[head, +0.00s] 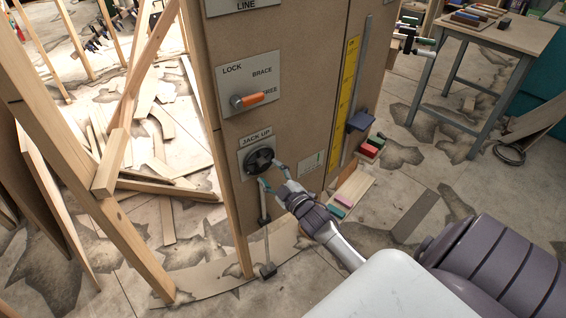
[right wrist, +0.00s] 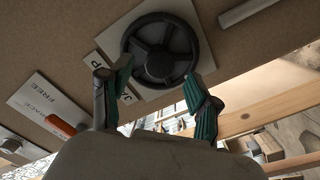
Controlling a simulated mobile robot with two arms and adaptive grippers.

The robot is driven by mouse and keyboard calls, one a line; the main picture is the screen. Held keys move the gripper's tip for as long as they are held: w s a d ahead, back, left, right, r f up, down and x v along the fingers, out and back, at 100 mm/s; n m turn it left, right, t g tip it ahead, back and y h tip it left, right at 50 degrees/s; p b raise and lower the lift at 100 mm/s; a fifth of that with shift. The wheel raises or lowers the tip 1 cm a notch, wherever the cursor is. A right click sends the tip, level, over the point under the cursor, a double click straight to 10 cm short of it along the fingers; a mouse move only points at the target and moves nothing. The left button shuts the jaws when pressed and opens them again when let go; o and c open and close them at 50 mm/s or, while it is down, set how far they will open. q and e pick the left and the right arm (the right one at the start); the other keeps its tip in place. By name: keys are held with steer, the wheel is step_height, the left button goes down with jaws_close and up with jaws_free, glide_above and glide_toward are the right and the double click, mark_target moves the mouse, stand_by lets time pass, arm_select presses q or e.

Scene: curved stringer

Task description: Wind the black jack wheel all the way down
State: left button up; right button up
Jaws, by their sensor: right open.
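The black jack wheel (head: 260,161) is mounted on a pale plate labelled JACK UP (head: 257,138), low on the brown panel. It has several spokes and a round hub, and it also shows in the right wrist view (right wrist: 161,51). My right gripper (head: 272,174) is at the wheel's lower right in the head view. In the right wrist view its two green-padded fingers (right wrist: 158,95) are spread apart, one at each side of the wheel's lower rim. I cannot tell whether either finger touches the rim. My left gripper is not in view.
Above the wheel is a LOCK/BRACE/FREE plate with an orange-handled lever (head: 253,98). Wooden studs (head: 85,190) stand at the left; boards litter the floor. A table (head: 500,32) stands at the back right.

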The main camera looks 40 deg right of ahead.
steer(key=s, duration=0.9)
steer(key=shift+s+a, duration=0.25)
steer(key=shift+a, duration=0.05)
steer(key=shift+f, duration=0.1)
